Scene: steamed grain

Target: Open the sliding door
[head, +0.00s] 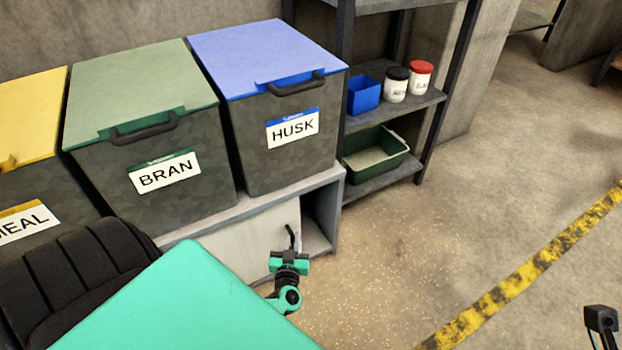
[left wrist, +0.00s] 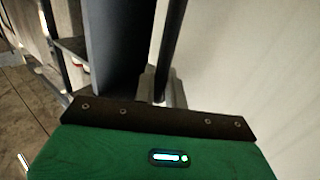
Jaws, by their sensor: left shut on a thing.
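The sliding door (head: 235,238) is a pale grey panel in the front of the low grey cabinet under the bins. An open dark gap (head: 318,220) shows to its right. A thin dark upright handle (head: 290,234) stands near the door's right edge. My left gripper (head: 291,252), green and black, is shut on this handle. In the left wrist view the handle (left wrist: 169,50) runs up from between the fingers (left wrist: 160,90), with the pale door (left wrist: 240,60) on the right. My green arm cover hides the door's lower left part.
Bins labelled BRAN (head: 150,145) and HUSK (head: 270,130) stand on the cabinet. A dark shelf rack (head: 440,96) with a blue box (head: 363,94), two jars and a green tub (head: 372,155) stands right of it. Open floor with a yellow-black stripe (head: 530,265) lies right.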

